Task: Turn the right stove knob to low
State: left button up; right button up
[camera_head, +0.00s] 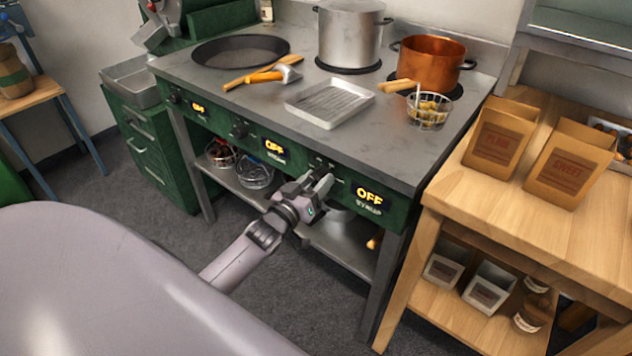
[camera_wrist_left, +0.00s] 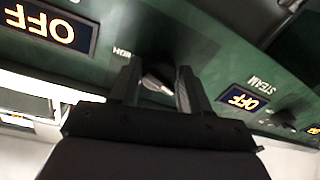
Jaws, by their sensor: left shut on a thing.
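The right stove knob (camera_wrist_left: 158,76) is a dark round knob on the green front panel. In the wrist view it sits between the two fingers of my left gripper (camera_wrist_left: 155,90), which is shut on it. In the head view my left gripper (camera_head: 322,186) reaches the panel from below left and mostly hides the knob. The display beside the knob (camera_head: 369,195) reads OFF above the label SYRUP. The same lit display shows upside down in the wrist view (camera_wrist_left: 45,27). The word HIGH is legible near the knob. My right gripper is out of view.
A copper pot (camera_head: 428,62) and a steel pot (camera_head: 350,35) stand on the stove top. A wire basket of chestnuts (camera_head: 428,112) sits near its front right edge. A wooden table (camera_head: 560,225) with paper bags stands at right. The STEAM display (camera_head: 275,148) also reads OFF.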

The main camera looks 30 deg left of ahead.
pick_arm(q)
jog(key=m, duration=0.4)
jog(key=m+b, duration=0.1)
jog(key=m, duration=0.3)
jog(key=shift+d+f+t+h, duration=0.1)
jog(key=shift+f+t+h, duration=0.05)
jog(key=shift+t+h, duration=0.15)
jog(key=shift+m, duration=0.5)
jog(key=o, duration=1)
